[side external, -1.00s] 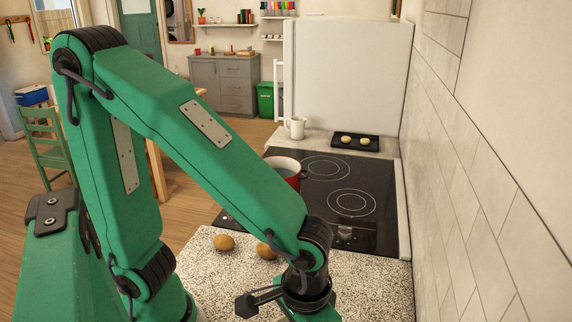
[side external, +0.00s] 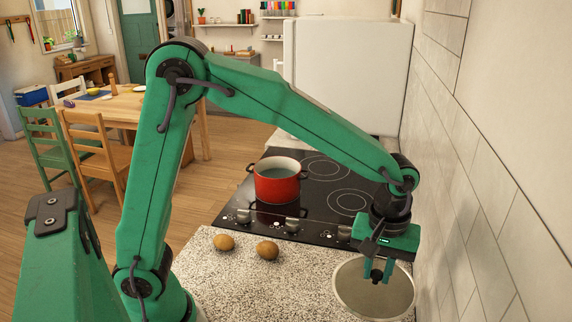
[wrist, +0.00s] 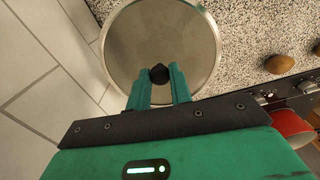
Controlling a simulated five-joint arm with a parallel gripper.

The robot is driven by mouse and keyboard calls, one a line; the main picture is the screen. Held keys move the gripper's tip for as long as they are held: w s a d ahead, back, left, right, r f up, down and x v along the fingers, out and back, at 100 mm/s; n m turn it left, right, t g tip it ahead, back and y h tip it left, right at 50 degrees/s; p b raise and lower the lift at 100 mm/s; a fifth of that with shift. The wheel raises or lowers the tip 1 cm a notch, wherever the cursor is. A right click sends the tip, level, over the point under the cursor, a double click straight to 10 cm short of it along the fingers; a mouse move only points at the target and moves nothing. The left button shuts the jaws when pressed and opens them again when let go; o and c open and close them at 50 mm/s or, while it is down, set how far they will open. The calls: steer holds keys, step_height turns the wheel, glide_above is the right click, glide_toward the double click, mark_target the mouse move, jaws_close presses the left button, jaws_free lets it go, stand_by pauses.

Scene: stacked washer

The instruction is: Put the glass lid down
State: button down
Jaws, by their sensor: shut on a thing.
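The glass lid (side external: 392,296) is a round, see-through disc with a pale metal rim, at the right front over the speckled counter in the side external view. In the wrist view the lid (wrist: 160,30) fills the upper middle, with its black knob (wrist: 159,74) between my fingers. My gripper (side external: 377,276) is shut on that knob, and it also shows in the wrist view (wrist: 159,78). The lid looks roughly level. I cannot tell whether its underside touches the counter.
A red pot (side external: 277,187) stands uncovered on the black hob (side external: 325,207). Two brown potatoes (side external: 223,242) (side external: 267,251) lie on the speckled counter (side external: 235,285), left of the lid. The tiled wall (side external: 465,220) is close on the right.

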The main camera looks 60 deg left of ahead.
steer(key=w+a+n, duration=0.5)
steer(key=w+a, duration=0.4)
steer(key=a, duration=0.3)
steer(key=w+a+n, duration=0.5)
steer(key=w+a, duration=0.5)
steer(key=a, duration=0.3)
steer(key=a+f, duration=0.2)
steer(key=a, duration=0.1)
steer(key=w+a+f, duration=0.1)
steer(key=a+f, duration=0.2)
steer(key=a, duration=0.1)
steer(key=w+a+f, duration=0.1)
steer(key=a+f, duration=0.1)
steer(key=a, duration=0.2)
steer(key=shift+w+f, duration=0.2)
steer(key=shift+f, duration=0.2)
steer(key=shift+f, duration=2)
steer(key=shift+f, duration=0.45)
steer(key=c, duration=1.3)
jaws_free()
steer(key=shift+o, duration=0.2)
step_height(320, 180, up, 13)
